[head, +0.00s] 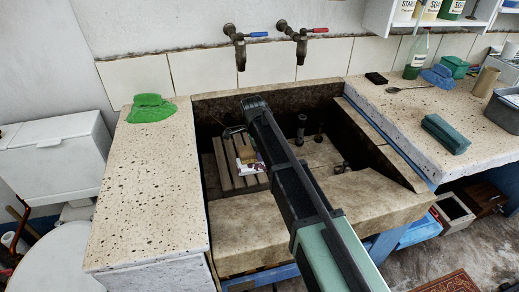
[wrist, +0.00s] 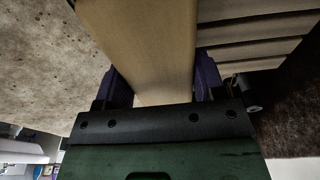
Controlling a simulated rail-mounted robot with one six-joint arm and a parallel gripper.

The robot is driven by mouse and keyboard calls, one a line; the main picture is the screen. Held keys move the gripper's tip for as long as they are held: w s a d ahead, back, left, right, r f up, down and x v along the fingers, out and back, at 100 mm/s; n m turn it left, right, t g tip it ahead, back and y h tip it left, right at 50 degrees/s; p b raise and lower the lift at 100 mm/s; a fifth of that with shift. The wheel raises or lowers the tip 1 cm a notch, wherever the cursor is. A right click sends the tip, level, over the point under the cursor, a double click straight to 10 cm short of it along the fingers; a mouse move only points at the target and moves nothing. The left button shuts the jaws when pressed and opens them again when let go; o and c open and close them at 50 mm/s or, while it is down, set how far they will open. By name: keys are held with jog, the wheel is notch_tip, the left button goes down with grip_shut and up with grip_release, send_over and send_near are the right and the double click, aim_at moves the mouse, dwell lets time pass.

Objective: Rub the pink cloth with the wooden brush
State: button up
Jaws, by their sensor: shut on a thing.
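The wooden brush (wrist: 145,45) shows in the wrist view as a broad, plain tan block between the two purple fingers of my gripper (wrist: 163,84). My gripper is shut on it. In the head view a small tan block (head: 246,154), seemingly the brush, is low in the stone trough, over the slatted wooden rack (head: 226,167). A small white and purplish patch beside it is partly hidden by my arm, and I cannot tell what it is. I cannot make out the pink cloth in either view, nor whether the brush touches anything.
The stone trough (head: 245,238) has raised walls around the rack. Two taps (head: 237,40) hang above its back wall. A green cloth (head: 150,108) lies on the left counter. A teal block (head: 446,133), a blue cloth (head: 438,76) and a bottle (head: 417,54) are on the right counter.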

jog(key=shift+f+b, duration=0.45)
jog(key=shift+f, duration=0.05)
dwell(0.7)
dwell(6.2)
jog(key=shift+w+d, duration=0.2)
jog(key=shift+d, duration=0.5)
jog(key=shift+w+d, duration=0.2)
jog(key=shift+d, duration=0.45)
